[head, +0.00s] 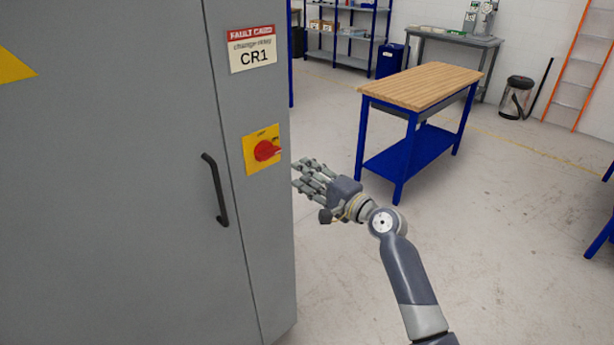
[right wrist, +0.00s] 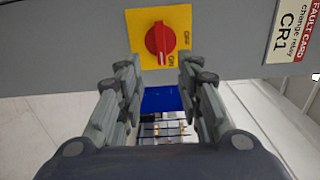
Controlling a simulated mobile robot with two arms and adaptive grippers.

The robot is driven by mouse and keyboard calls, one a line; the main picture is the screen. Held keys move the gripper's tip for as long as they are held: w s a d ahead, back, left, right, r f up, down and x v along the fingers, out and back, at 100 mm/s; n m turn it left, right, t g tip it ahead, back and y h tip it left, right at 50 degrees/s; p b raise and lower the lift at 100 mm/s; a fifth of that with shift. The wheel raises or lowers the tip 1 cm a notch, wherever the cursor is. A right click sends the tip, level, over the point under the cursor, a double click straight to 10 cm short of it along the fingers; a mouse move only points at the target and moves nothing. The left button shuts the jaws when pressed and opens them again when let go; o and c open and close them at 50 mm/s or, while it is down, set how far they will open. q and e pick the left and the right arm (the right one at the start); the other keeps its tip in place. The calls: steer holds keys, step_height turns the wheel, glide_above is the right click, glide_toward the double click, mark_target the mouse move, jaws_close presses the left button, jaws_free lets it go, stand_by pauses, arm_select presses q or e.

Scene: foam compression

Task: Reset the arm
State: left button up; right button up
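My right gripper (head: 305,174) is beside the right edge of the grey cabinet (head: 110,200), just right of and below the red rotary switch (head: 267,151) on its yellow plate. Its fingers are spread, with nothing between them. In the right wrist view the red switch (right wrist: 159,41) lies beyond the open fingertips (right wrist: 160,72), apart from them as far as I can see. The switch handle points towards the ON mark there. My left gripper is not in view.
The cabinet has a black handle (head: 215,189) and a CR1 fault card (head: 251,49). A wood-topped blue workbench (head: 424,86) stands behind my right arm.

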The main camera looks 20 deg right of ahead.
steer(key=shift+s, duration=0.1)
stand_by(0.4)
step_height(320, 180, down, 14)
steer(key=g+h, duration=0.2)
steer(key=s+f+n+g+h+b, duration=0.1)
steer(key=s+f+n+g, duration=0.1)
steer(key=s+f, duration=0.65)
steer(key=s+f+n+g+h+b, duration=0.1)
steer(key=s+f+n+g, duration=0.15)
steer(key=f, duration=1.15)
steer(key=s+f+n+g+h, duration=0.15)
steer(key=s+f, duration=0.45)
steer(key=f, duration=0.6)
steer(key=s+a+f+n+g+b, duration=0.1)
steer(key=s+f+n+g, duration=0.15)
steer(key=s+f, duration=0.65)
steer(key=s+a+f+n+g, duration=0.1)
steer(key=s+f+n+g, duration=0.15)
steer(key=s+f, duration=0.6)
steer(key=s+a+f+n+g, duration=0.1)
steer(key=s+f+n, duration=0.1)
steer(key=s, duration=1)
steer(key=s+f+n+g+b, duration=0.1)
steer(key=s+f+n+g, duration=0.1)
steer(key=s, duration=0.9)
steer(key=shift+s+a+f+n+h, duration=0.15)
steer(key=shift+s+a+n+h, duration=0.25)
steer(key=shift+n, duration=0.4)
